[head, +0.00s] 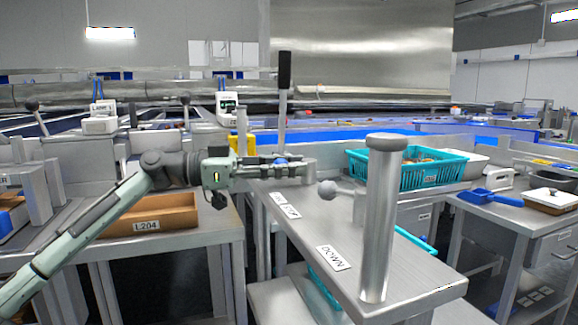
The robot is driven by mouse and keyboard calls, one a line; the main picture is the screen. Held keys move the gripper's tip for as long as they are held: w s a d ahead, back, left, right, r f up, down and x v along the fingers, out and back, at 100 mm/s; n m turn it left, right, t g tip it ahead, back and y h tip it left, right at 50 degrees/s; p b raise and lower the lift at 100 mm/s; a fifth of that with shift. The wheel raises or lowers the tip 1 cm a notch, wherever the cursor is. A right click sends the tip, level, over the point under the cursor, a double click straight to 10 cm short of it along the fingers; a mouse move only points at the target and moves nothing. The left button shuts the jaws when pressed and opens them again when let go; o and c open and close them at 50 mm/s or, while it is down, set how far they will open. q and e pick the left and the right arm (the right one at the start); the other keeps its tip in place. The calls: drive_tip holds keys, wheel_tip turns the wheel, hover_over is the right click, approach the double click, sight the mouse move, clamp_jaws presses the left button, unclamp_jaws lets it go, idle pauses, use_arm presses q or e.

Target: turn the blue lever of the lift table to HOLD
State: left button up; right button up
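The lift table (385,265) is a grey metal top with a thick upright post at its near end. It carries a DOWN label (333,258) and smaller labels farther back, too small to read surely. A small blue part (281,161), which may be the blue lever, shows at the fingers of my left gripper (298,169). The gripper reaches in from the left over the table's far end, fingers pointing right. The fingers hide most of the blue part, and I cannot tell whether they grip it. My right gripper is out of view.
A grey ball knob (327,189) sticks out just right of the fingers. A tall rod with a black grip (285,70) rises behind them. A teal basket (405,175) stands to the right. A brown L204 box (150,215) sits beneath my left arm.

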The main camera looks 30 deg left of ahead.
use_arm(q)
clamp_jaws()
drive_tip(key=shift+w+r+g, duration=0.1)
drive_tip(key=shift+g, duration=0.3)
drive_tip(key=m+g+h, duration=0.2)
drive_tip(key=g, duration=0.1)
drive_tip(key=shift+w+a+m, duration=0.2)
drive_tip(key=shift+w+m, duration=0.15)
drive_tip(key=shift+m, duration=0.05)
drive_tip(key=shift+w+a+m+g+h+p, duration=0.1)
drive_tip(key=shift+w+m+g+h+p, duration=0.15)
drive_tip(key=shift+m+g, duration=0.6)
drive_tip(key=shift+w+m+g+h+p, duration=0.15)
drive_tip(key=shift+m+g+h, duration=0.25)
drive_tip(key=shift+g, duration=0.85)
drive_tip(key=shift+m+g, duration=0.25)
drive_tip(key=shift+g, duration=0.15)
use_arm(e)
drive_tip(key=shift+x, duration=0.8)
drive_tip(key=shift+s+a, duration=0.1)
